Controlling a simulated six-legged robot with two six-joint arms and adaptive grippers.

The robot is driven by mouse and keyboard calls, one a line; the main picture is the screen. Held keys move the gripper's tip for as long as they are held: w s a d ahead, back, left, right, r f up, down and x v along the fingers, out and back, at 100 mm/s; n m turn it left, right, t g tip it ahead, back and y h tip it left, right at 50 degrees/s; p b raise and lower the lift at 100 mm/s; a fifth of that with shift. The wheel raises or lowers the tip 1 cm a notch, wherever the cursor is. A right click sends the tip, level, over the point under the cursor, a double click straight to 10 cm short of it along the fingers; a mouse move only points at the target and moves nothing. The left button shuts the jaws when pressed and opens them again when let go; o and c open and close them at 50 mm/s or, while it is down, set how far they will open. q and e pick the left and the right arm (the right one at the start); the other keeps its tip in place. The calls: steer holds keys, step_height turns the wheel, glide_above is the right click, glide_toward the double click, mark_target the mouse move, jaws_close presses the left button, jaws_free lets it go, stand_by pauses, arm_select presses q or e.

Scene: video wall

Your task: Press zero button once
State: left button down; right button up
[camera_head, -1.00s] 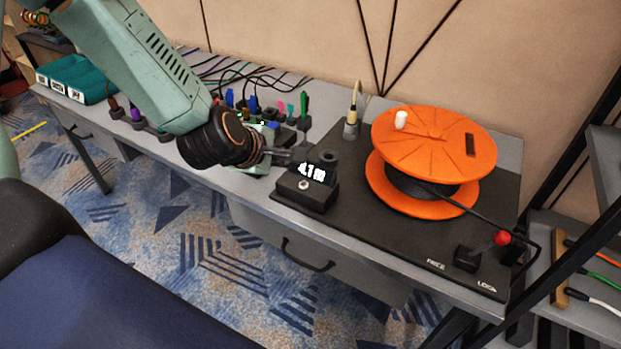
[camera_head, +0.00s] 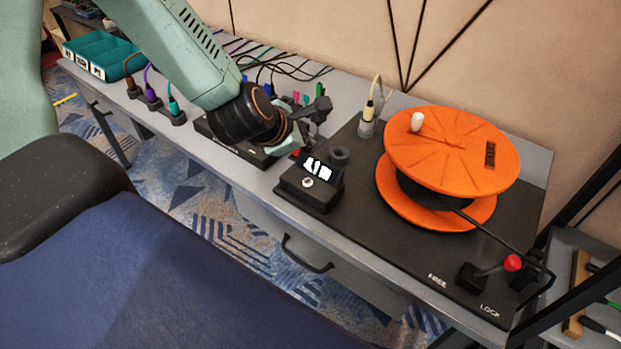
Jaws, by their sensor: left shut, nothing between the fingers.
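A small black counter box (camera_head: 311,196) stands at the left end of a black base board. It has a lit white display (camera_head: 317,169), hard to read, and a round silver button (camera_head: 307,182) on its sloping front, which looks like the zero button. My left gripper (camera_head: 320,107) is above and behind the box, apart from the button. Its fingers look closed and empty, pointing right and up. My right gripper is not in view.
An orange cable reel (camera_head: 452,150) stands right of the box, with a red-knobbed lever (camera_head: 511,263) in front of it. A pale connector (camera_head: 369,112) stands in a holder behind. Cable plugs (camera_head: 150,95) and teal bins (camera_head: 98,55) are at the left. A shelf is at the right.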

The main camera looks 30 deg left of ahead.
arm_select(q)
steer(key=b, duration=0.7)
glide_above(305, 183)
step_height(305, 183, down, 8)
steer(key=shift+r, duration=0.2)
steer(key=shift+d+f+b, duration=0.3)
steer(key=shift+f+b, duration=0.15)
steer(key=shift+a, duration=0.15)
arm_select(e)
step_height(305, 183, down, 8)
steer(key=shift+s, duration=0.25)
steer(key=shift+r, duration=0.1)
arm_select(q)
steer(key=shift+s, duration=0.1)
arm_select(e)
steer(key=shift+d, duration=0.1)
